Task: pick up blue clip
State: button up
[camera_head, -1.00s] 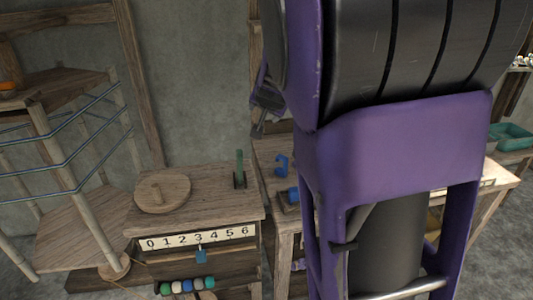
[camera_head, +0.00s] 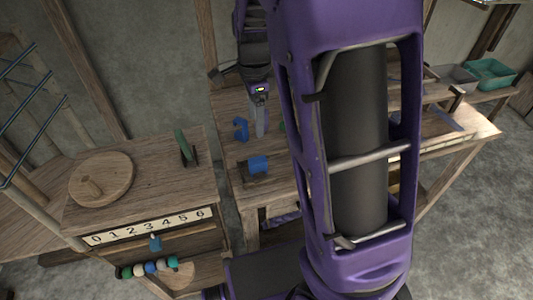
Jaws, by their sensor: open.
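A blue C-shaped piece (camera_head: 240,129), which looks like the blue clip, is on the wooden table behind the numbered cabinet. A blue block-like piece (camera_head: 258,164) sits nearer, on a dark base on the same table. My own arm hides much of the table's right side.
The cabinet (camera_head: 140,207) at front left carries a round wooden disc (camera_head: 101,178) and an upright green piece (camera_head: 184,147). Several coloured beads (camera_head: 150,268) hang below. Teal (camera_head: 490,72) and grey (camera_head: 457,77) trays stand at back right. A rack with blue strands is at far left.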

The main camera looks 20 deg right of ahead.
aim_at(258, 160)
notch_tip(258, 160, down, 12)
jog(key=shift+s+r+b, duration=0.1)
jog(key=shift+r+b, duration=0.1)
jog(key=shift+b, duration=0.8)
jog(key=shift+w+d+f+b, duration=0.15)
jog(key=shift+f+b, duration=0.15)
jog(key=shift+f, duration=1.2)
jog(key=shift+w+a+f+b, duration=0.1)
jog(key=shift+f+b, duration=0.15)
jog(key=shift+f, duration=1.2)
jog(key=shift+c, duration=0.3)
grip_shut()
